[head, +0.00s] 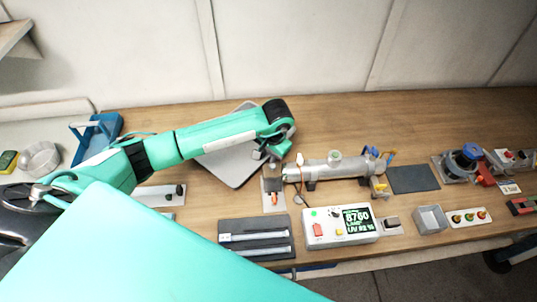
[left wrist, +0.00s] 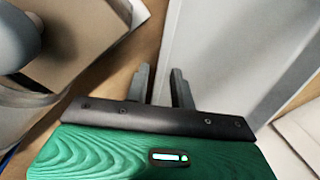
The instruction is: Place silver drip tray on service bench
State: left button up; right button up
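The silver drip tray (head: 236,172) is a flat grey plate with rounded corners, at the back left of the wooden bench in the head view. My left arm crosses above it and hides its middle. It looks flat or nearly flat on the bench. A pale grey flat surface, likely the tray (left wrist: 230,55), lies beside the right finger. Contact is unclear. My right gripper is not seen.
A silver cylinder reactor (head: 335,168) lies right of the gripper. A dark mat (head: 413,179) lies further right. A blue caddy (head: 97,135) stands left. The back right bench is clear.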

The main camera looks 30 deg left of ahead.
pick_arm(q)
jog(key=shift+w+r+b, duration=0.1)
jog(key=shift+r+b, duration=0.3)
notch_tip(320, 180, up, 11)
jog(key=d+b, duration=0.1)
jog(key=b, duration=0.3)
jog(key=shift+s+d, duration=0.3)
jog(key=shift+d, duration=0.05)
jog(key=shift+r, duration=0.15)
